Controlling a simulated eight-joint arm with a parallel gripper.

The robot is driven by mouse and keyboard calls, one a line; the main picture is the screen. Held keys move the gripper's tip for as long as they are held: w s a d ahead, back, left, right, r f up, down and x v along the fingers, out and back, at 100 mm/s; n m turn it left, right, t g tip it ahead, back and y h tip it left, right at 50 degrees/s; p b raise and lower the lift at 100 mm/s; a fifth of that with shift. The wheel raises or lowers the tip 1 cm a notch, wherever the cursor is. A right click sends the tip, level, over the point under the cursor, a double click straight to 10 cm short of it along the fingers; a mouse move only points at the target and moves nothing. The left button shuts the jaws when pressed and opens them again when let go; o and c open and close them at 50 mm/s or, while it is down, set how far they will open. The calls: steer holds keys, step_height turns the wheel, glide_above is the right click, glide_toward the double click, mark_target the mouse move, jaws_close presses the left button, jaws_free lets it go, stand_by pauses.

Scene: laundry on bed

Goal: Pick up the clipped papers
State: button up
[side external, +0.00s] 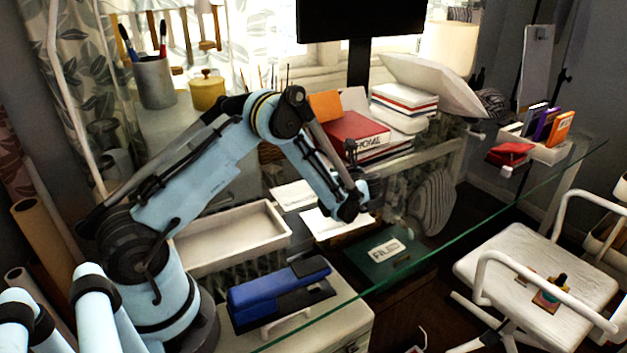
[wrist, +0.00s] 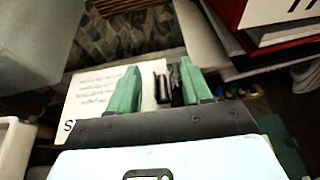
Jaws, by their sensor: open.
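White papers (wrist: 92,92) with lines of print lie on the glass desk in the wrist view, left of and partly behind my gripper. A dark clip-like piece (wrist: 160,80) shows between the fingers near the papers' right edge; whether the fingers touch it I cannot tell. My gripper (wrist: 160,78) has two green fingers, spread apart. In the side view my gripper (side external: 347,212) points down, low over a white sheet (side external: 322,226). Another white sheet (side external: 293,195) lies just behind it. The gripper hides part of the papers.
A dark green box marked FILED (side external: 385,249) sits right of the gripper. A white tray (side external: 232,258) is to the left, with a blue stapler (side external: 280,287) in front. Red books (side external: 355,130) are stacked behind. The glass edge (side external: 440,246) runs along the front right.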

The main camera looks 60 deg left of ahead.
steer(key=shift+a+f, duration=0.1)
steer(key=shift+a, duration=0.05)
jaws_close()
stand_by(0.4)
